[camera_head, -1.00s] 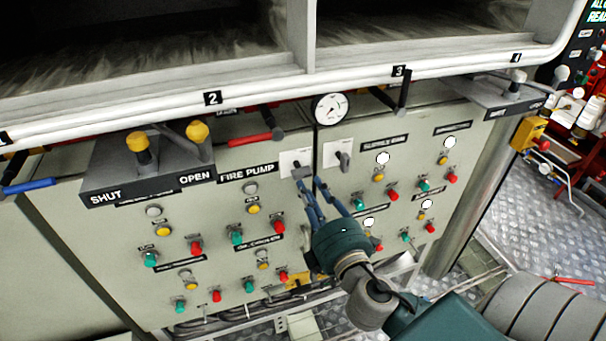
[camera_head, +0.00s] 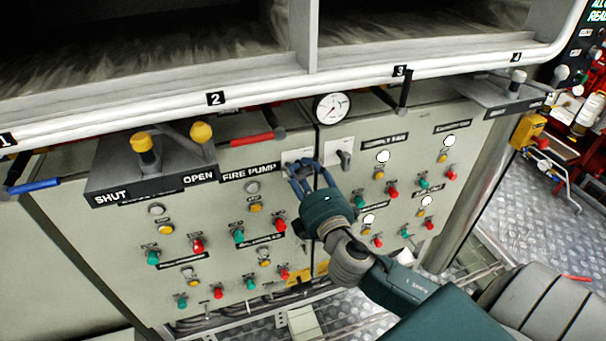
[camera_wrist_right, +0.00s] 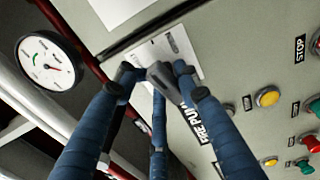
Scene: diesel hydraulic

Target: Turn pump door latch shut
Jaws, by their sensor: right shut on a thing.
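The pump door latch is a grey handle on a white plate (camera_head: 297,155), to the right of the FIRE PUMP label (camera_head: 248,173). In the head view my fingers mostly cover the handle. In the right wrist view the grey latch handle (camera_wrist_right: 164,78) lies between my blue fingers, slanting across the white plate. My right gripper (camera_head: 307,170) is shut on the handle, with its fingertips close to the panel; it fills the wrist view (camera_wrist_right: 160,78) too. My left gripper is not in view.
A similar latch (camera_head: 345,158) sits just to the right on the neighbouring door. A round gauge (camera_head: 331,107) and a red lever (camera_head: 256,137) are above. Buttons crowd the panel below. A white rail (camera_head: 250,108) runs overhead.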

